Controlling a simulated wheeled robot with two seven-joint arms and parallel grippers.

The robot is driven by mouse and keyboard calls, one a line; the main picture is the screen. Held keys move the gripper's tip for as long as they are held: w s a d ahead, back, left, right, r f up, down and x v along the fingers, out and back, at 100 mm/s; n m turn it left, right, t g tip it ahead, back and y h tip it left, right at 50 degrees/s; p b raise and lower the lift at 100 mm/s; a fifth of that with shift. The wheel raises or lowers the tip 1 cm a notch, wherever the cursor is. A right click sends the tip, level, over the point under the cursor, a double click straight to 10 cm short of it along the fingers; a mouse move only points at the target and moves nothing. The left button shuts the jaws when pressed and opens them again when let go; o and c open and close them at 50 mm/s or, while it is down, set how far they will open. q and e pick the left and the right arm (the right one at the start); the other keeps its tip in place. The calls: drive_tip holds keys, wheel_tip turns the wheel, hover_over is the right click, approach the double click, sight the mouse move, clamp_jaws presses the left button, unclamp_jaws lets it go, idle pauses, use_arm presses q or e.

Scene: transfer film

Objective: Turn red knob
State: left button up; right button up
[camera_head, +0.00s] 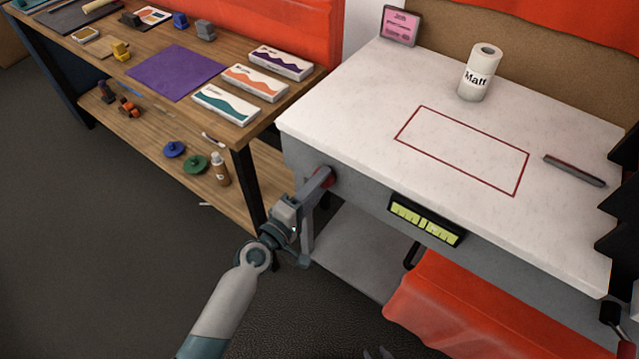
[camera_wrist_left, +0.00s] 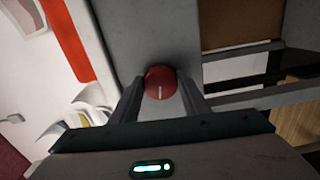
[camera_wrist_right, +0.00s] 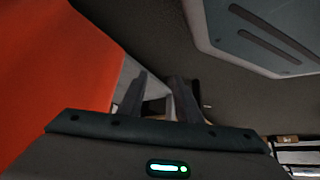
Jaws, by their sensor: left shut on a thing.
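The red knob (camera_head: 327,177) is on the left front corner of the white-topped table's grey side. It also shows in the left wrist view (camera_wrist_left: 160,82) as a round red knob with a pale line pointing toward my gripper. My left gripper (camera_head: 322,178) is at the knob, its two fingers (camera_wrist_left: 176,92) on either side and shut on it. In the head view the fingers hide part of the knob. My right gripper (camera_wrist_right: 158,84) shows in its own wrist view with its fingers apart and nothing visible between them.
The white table (camera_head: 350,110) carries a white "Matt" roll (camera_head: 479,73), a grey bar (camera_head: 575,170) and a pink sign (camera_head: 399,25). A display (camera_head: 425,220) sits on its front. Orange cloth (camera_head: 460,310) hangs below. A wooden shelf bench (camera_head: 215,60) stands at left. Dark floor is open in front.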

use_arm(q)
drive_tip(key=o, duration=0.9)
drive_tip(key=shift+o, duration=0.8)
drive_tip(key=shift+a, duration=0.1)
use_arm(e)
drive_tip(key=shift+w+a+r, duration=0.15)
drive_tip(key=shift+a, duration=0.45)
use_arm(q)
drive_tip(key=b+v, duration=0.3)
drive_tip(key=v, duration=1.4)
drive_tip(key=shift+s+b, duration=0.15)
drive_tip(key=shift+b, duration=0.15)
use_arm(e)
drive_tip(key=d+f+g, duration=0.1)
drive_tip(key=d+f, duration=0.1)
drive_tip(key=shift+s+d+f+g+h, duration=0.1)
drive_tip(key=shift+s+d+g+h, duration=0.1)
drive_tip(key=shift+d+g+h, duration=0.2)
use_arm(q)
drive_tip(key=shift+a, duration=0.1)
